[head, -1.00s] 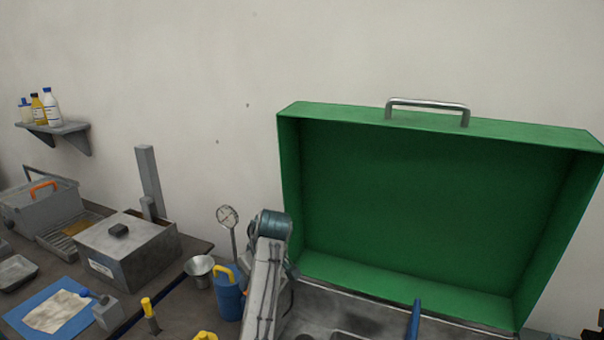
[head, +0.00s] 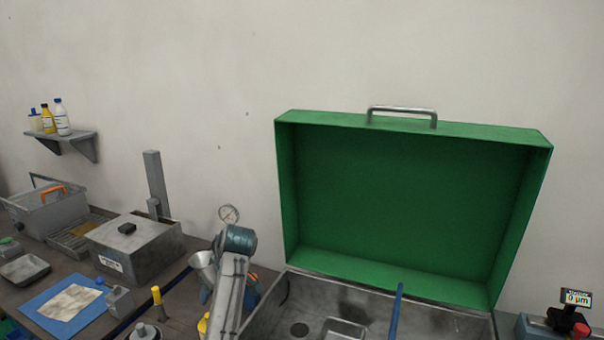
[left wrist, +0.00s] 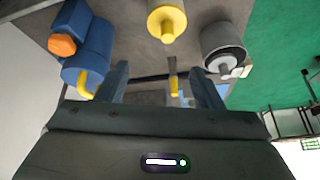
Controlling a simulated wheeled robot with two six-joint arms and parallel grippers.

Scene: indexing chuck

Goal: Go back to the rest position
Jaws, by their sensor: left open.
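My left arm (head: 233,275) rises at the bottom middle of the head view, left of the open green lid. My left gripper (left wrist: 162,78) shows in the left wrist view with its two fingers apart and nothing between them. Beyond the fingers lie a blue can with a yellow handle (left wrist: 88,45), a yellow round-ended part (left wrist: 167,20) and a grey cylinder (left wrist: 222,45). My left gripper is hidden in the head view. My right arm and gripper are in neither view.
The green lid (head: 410,210) stands open over a grey tub (head: 370,312).

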